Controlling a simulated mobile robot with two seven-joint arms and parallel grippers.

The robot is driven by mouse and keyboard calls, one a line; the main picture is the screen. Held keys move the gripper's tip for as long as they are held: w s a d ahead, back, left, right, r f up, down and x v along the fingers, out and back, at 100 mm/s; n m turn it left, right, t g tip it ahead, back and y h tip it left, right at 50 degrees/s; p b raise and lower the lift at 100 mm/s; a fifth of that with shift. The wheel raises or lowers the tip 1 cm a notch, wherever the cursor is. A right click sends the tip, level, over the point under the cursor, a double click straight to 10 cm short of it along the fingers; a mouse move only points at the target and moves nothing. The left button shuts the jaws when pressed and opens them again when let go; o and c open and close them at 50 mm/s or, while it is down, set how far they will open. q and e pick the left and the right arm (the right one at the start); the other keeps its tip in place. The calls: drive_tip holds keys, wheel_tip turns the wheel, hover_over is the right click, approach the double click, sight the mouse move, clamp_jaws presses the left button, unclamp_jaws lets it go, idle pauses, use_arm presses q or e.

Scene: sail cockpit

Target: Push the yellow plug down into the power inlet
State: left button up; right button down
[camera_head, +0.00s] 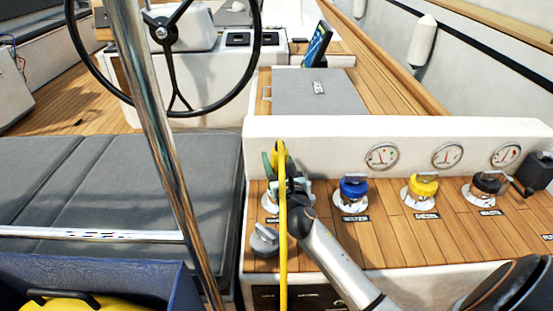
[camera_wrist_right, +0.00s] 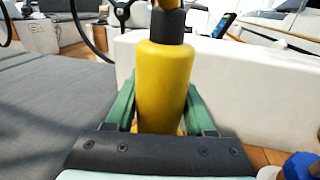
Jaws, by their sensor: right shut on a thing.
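The yellow plug (camera_wrist_right: 165,85) is upright in the right wrist view, with a black collar on top. My right gripper (camera_wrist_right: 160,108) is shut on it, one green finger on each side. In the head view the gripper (camera_head: 274,166) is over the left end of the wooden ledge. A yellow cable (camera_head: 282,250) hangs down in front of it. The power inlet (camera_head: 268,205) shows only as a pale rim, mostly hidden behind my gripper and the cable. I cannot tell whether the plug touches it. My left gripper is not in view.
A grey round fitting (camera_head: 264,239) sits in front of the inlet. Blue (camera_head: 353,188), yellow (camera_head: 424,185) and black (camera_head: 486,184) caps line the ledge to the right. A white wall (camera_head: 400,130) with gauges stands behind. A steel pole (camera_head: 160,140) rises at left.

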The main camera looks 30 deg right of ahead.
drive_tip(key=shift+f, duration=0.35)
idle(1.4)
drive_tip(key=shift+f+b, duration=0.3)
drive_tip(key=shift+f, duration=0.25)
idle(0.4)
drive_tip(key=c, duration=0.5)
unclamp_jaws()
drive_tip(key=shift+c, duration=0.2)
drive_tip(key=shift+f, duration=0.1)
drive_tip(key=shift+s, duration=0.1)
drive_tip(key=shift+p+v, duration=0.6)
drive_tip(key=shift+v, duration=1.95)
drive_tip(key=v, duration=0.5)
drive_tip(key=shift+s+a, duration=0.2)
drive_tip(key=shift+s, duration=0.15)
